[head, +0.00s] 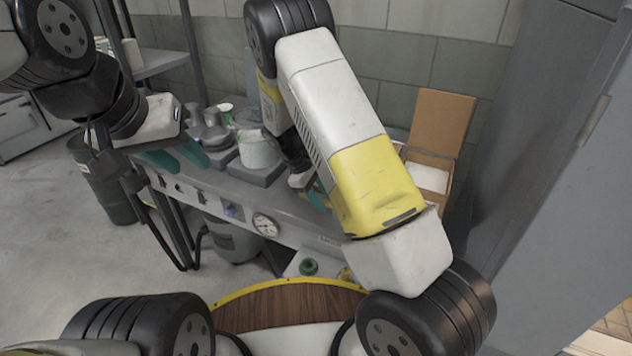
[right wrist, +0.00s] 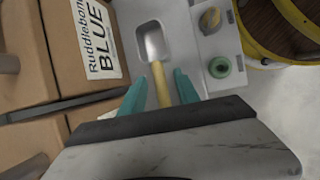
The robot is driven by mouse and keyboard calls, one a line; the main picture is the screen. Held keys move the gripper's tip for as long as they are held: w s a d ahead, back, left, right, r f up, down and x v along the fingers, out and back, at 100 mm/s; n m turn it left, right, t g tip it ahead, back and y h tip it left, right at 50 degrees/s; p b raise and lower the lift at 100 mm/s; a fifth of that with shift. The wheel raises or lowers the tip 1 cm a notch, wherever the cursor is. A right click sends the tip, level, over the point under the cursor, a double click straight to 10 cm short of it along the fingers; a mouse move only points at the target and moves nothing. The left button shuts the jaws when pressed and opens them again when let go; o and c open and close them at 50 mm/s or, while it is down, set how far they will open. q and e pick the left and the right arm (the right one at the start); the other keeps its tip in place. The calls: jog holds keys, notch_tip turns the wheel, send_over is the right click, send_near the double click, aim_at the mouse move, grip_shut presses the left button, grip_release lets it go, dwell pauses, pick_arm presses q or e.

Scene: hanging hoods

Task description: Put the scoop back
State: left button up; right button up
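The scoop (right wrist: 152,45) shows in the right wrist view, with a grey metal bowl and a yellow handle (right wrist: 161,84). Its bowl is over a pale surface (right wrist: 185,65). My right gripper (right wrist: 161,75) has its teal fingers apart, one on each side of the handle, with a visible gap on both sides. I cannot tell how far the handle is from the fingers in depth. In the head view my right gripper (head: 312,192) is partly hidden by my arm, and the scoop is not visible. My left gripper (head: 178,158) is open and empty near the bench's left end.
The grey bench (head: 300,215) bears a white tub (head: 258,152) and metal vessels (head: 212,132). An open cardboard box (head: 428,175) stands at right. Labelled boxes (right wrist: 78,90) border the scoop at left. A green ring (right wrist: 220,67) and a yellow-rimmed wooden round (right wrist: 280,25) lie at right.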

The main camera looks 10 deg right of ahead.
jog(key=shift+r, duration=0.1)
jog(key=s+v, duration=0.1)
jog(key=v, duration=1.1)
jog(key=s+d+r+m+t+y, duration=0.1)
jog(key=s+d+r+m+y, duration=0.2)
jog(key=s+r, duration=0.35)
jog(key=s+d+r+m+t+y, duration=0.2)
jog(key=s+d+r+y, duration=0.15)
jog(key=r, duration=0.55)
jog(key=s+d+r+m+t, duration=0.1)
jog(key=s+r+m+t, duration=0.3)
jog(key=s, duration=1)
jog(key=shift+d+r+m+y, duration=0.2)
jog(key=shift+r+m+y, duration=0.3)
jog(key=shift+r, duration=0.45)
jog(key=shift+s, duration=0.1)
